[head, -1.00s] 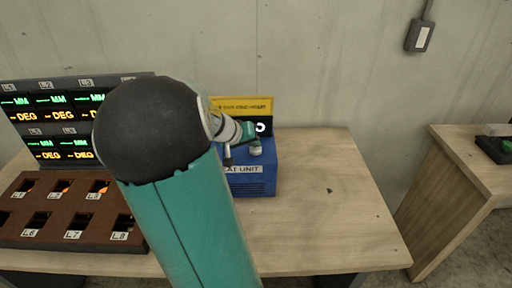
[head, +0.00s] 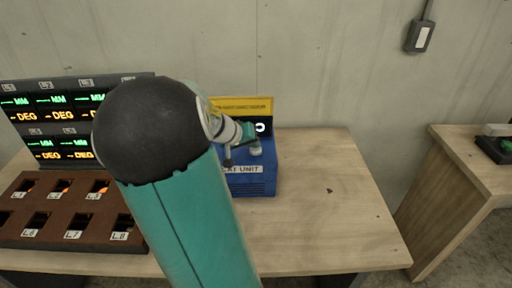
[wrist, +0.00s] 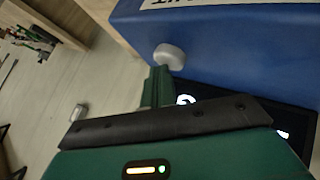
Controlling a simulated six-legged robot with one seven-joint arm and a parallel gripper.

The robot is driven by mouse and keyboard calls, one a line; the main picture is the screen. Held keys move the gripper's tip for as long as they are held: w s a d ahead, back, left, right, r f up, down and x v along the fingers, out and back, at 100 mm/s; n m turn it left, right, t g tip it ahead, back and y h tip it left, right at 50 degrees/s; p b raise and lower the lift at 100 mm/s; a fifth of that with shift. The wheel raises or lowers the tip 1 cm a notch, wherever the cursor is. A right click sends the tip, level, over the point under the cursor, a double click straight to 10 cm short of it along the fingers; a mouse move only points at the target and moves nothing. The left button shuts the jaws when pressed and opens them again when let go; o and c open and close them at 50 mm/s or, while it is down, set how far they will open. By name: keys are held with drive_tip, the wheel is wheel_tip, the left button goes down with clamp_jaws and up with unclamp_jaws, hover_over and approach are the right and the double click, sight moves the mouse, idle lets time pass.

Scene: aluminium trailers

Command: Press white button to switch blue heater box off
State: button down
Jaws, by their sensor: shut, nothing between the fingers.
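The blue heater box (head: 256,186) stands on the wooden table behind my arm, with a partly covered label ending in "AT UNIT". Its blue side fills the top right of the wrist view (wrist: 235,50). A round white button (wrist: 169,56) sticks out from the blue face; in the head view it shows as a small pale knob (head: 256,151) on top of the box. My gripper (wrist: 160,72) is shut and empty, its green fingertips right beside the button; I cannot tell if they touch it. In the head view my arm hides the box's left part.
A dark panel with a lit white ring (head: 260,127) and a yellow sign (head: 243,105) stand at the back of the box. A display board (head: 45,115) and a brown slotted tray (head: 75,212) are at left. The table right of the box is clear.

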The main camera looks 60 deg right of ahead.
sight(253, 150)
drive_tip(key=shift+r, duration=3.05)
drive_tip(key=w+a+n+t+y, duration=0.1)
drive_tip(key=w+a+n+t, duration=0.1)
drive_tip(key=a, duration=0.6)
drive_tip(key=w+a+n+t+y, duration=0.1)
drive_tip(key=w+a+t+y, duration=0.1)
drive_tip(key=a, duration=0.5)
drive_tip(key=w+a+r+n+t+y, duration=0.1)
drive_tip(key=w+a, duration=0.3)
drive_tip(key=a, duration=0.4)
drive_tip(key=shift+w+a+n+t, duration=0.35)
drive_tip(key=shift+n+t, duration=0.15)
drive_tip(key=shift+n, duration=0.3)
drive_tip(key=s+a+r+n+t+y, duration=0.1)
drive_tip(key=s+a+n+y, duration=0.1)
drive_tip(key=a, duration=0.9)
drive_tip(key=s+a+r+n+t+y, duration=0.1)
drive_tip(key=a+n, duration=0.4)
drive_tip(key=a, duration=0.7)
drive_tip(key=shift+s+r+t+y, duration=0.25)
drive_tip(key=shift+s+t+y, duration=0.25)
drive_tip(key=shift+s+y, duration=0.25)
drive_tip(key=shift+s+a, duration=0.1)
